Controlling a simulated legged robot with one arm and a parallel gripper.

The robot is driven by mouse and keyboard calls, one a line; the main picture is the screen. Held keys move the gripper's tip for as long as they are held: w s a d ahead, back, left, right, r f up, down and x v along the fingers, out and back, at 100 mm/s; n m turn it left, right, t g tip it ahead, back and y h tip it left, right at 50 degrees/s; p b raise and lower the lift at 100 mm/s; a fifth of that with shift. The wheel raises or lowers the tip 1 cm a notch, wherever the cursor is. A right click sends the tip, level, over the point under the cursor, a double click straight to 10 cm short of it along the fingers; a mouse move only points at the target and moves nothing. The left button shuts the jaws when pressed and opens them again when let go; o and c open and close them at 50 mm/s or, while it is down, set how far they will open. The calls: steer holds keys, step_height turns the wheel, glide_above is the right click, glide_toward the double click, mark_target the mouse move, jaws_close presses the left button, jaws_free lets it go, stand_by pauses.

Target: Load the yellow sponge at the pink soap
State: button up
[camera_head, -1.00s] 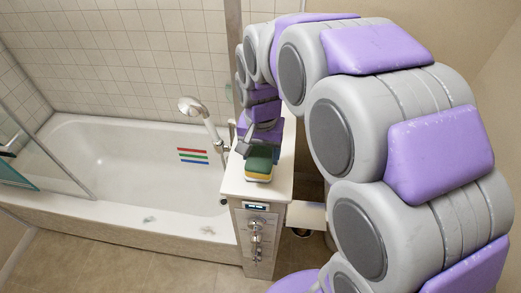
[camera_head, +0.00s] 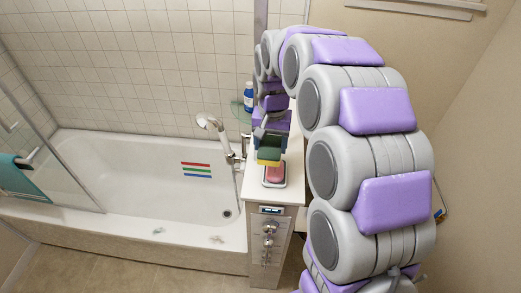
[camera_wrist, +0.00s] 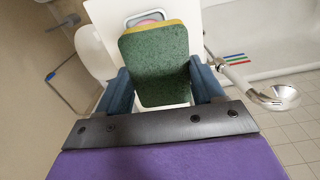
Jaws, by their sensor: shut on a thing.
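The yellow sponge (camera_head: 267,161) has a dark green scouring side and is held at the far edge of the soap's place in the head view. In the wrist view its green face (camera_wrist: 155,66) fills the middle, with a yellow rim. My gripper (camera_head: 269,133) is shut on the sponge, one blue finger on each side of it in the wrist view (camera_wrist: 162,88). The pink soap (camera_head: 276,173) lies in a pale dish (camera_head: 274,185) on the counter, partly covered by the sponge. A sliver of pink soap (camera_wrist: 150,18) shows past the sponge. Whether they touch is unclear.
The narrow white counter (camera_head: 255,187) stands beside the bathtub (camera_head: 130,185). A hand shower (camera_head: 211,125) is just left of the counter, and a blue bottle (camera_head: 248,96) stands behind. A teal towel (camera_head: 17,176) hangs at the far left.

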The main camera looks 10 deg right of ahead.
steer(key=d, duration=0.1)
steer(key=d+f, duration=0.1)
steer(key=d, duration=0.2)
steer(key=shift+f+b, duration=0.4)
steer(key=shift+f, duration=0.4)
steer(key=a+f, duration=0.1)
steer(key=a, duration=0.1)
steer(key=a+f+b, duration=0.1)
steer(key=a+f, duration=0.1)
steer(key=shift+f, duration=0.15)
steer(key=d, duration=0.3)
steer(key=shift+d, duration=0.35)
steer(key=shift+a, duration=1.65)
steer(key=shift+d+f, duration=0.15)
steer(key=shift+d, duration=0.6)
steer(key=shift+d+f, duration=0.1)
steer(key=shift+d, duration=0.65)
steer(key=shift+a+f, duration=0.2)
steer(key=shift+a, duration=1.15)
steer(key=shift+d, duration=1.1)
steer(key=shift+a+f, duration=0.1)
steer(key=shift+a, duration=0.65)
steer(key=shift+d, duration=0.1)
